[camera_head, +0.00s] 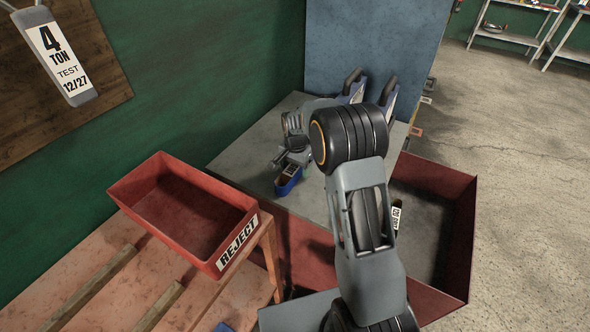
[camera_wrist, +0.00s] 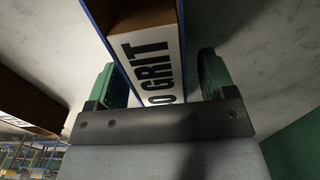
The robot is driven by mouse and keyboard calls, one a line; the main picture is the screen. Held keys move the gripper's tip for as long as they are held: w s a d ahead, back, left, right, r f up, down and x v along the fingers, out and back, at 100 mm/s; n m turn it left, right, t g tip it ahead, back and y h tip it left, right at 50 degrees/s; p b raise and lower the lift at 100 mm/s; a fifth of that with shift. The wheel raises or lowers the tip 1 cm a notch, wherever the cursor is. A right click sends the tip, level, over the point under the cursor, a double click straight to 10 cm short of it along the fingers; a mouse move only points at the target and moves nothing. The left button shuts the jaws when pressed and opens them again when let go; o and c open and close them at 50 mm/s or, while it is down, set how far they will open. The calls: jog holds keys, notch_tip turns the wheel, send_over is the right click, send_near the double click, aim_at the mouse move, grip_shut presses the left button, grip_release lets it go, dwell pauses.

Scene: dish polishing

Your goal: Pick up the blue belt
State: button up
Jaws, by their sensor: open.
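The blue belt (camera_head: 288,182) stands on the grey table top, its blue side and brown inside showing in the head view. In the wrist view the belt (camera_wrist: 153,60) has a white label reading "0 GRIT" and blue edges. My gripper (camera_head: 290,158) is directly at the belt in the head view. In the wrist view its green-padded fingers (camera_wrist: 160,82) are apart, one on each side of the belt, with a gap visible at the right finger. Whether the left finger touches the belt cannot be told.
A red tray (camera_head: 240,248) marked REJECT sits on the wooden bench at left. A red bin (camera_head: 440,180) with a labelled item stands right, partly behind my arm. Two blue-and-grey items (camera_head: 388,98) stand at the table's back by a blue panel (camera_head: 375,40).

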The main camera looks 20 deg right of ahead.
jog(key=shift+c, duration=0.2)
jog(key=c, duration=1)
jog(key=shift+c, duration=0.2)
jog(key=shift+r, duration=0.5)
notch_tip(320, 180, up, 2)
jog(key=shift+r, duration=0.15)
jog(key=s+d+r+b, duration=0.1)
jog(key=s+d+r, duration=0.8)
jog(key=s, duration=0.1)
jog(key=shift+s+r, duration=0.35)
jog(key=shift+r, duration=0.05)
